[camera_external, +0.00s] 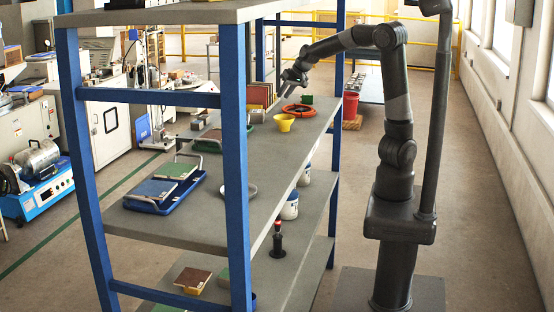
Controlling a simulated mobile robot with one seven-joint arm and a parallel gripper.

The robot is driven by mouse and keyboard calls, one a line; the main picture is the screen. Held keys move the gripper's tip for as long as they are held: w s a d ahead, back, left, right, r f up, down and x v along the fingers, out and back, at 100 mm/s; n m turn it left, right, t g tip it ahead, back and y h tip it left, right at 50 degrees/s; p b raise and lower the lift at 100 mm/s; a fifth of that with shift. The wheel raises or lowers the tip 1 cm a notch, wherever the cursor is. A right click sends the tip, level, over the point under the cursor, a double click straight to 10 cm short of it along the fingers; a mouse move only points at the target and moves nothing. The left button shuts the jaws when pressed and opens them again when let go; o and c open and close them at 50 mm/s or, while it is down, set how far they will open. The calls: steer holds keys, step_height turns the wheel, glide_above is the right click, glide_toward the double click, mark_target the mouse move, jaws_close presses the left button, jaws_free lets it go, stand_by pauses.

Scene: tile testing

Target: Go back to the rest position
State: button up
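My arm rises from its dark base at the right and reaches left over the middle shelf (225,218) of a blue-framed rack. My gripper (282,88) hangs above the far part of that shelf, near a red-orange ring (299,109) and a yellow funnel-like cup (284,122). It is small and dark in this view. I cannot tell whether its fingers are open or shut, and I see nothing clearly held in it.
A blue tray (150,207) with tiles lies on the near part of the shelf. Blue posts (234,170) and the upper shelf (160,14) bound the space. White tubs (290,207) stand below. A red bucket (350,106) is behind. Open floor (470,200) lies right of my base.

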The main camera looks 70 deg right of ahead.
steer(key=s+a, duration=0.1)
steer(key=s+a+f+y, duration=0.1)
steer(key=a, duration=0.1)
steer(key=s+a+f+n+y, duration=0.1)
steer(key=shift+s+a+f, duration=0.15)
steer(key=shift+s+a, duration=0.05)
steer(key=shift+a, duration=0.05)
steer(key=s+a, duration=0.2)
steer(key=s+a+n+y, duration=0.1)
steer(key=a, duration=0.1)
steer(key=s+a+n+y, duration=0.1)
steer(key=s+a, duration=0.1)
steer(key=shift+s+a+r+g, duration=0.35)
steer(key=shift+r+g, duration=0.05)
steer(key=s+a+n+h, duration=0.1)
steer(key=s+a+n, duration=0.1)
steer(key=s+a, duration=0.3)
steer(key=s+a+n+h, duration=0.1)
steer(key=s+a+n, duration=0.2)
steer(key=s, duration=0.8)
steer(key=a+r, duration=0.1)
steer(key=a, duration=0.1)
steer(key=shift+a+h, duration=0.3)
steer(key=shift+a, duration=0.1)
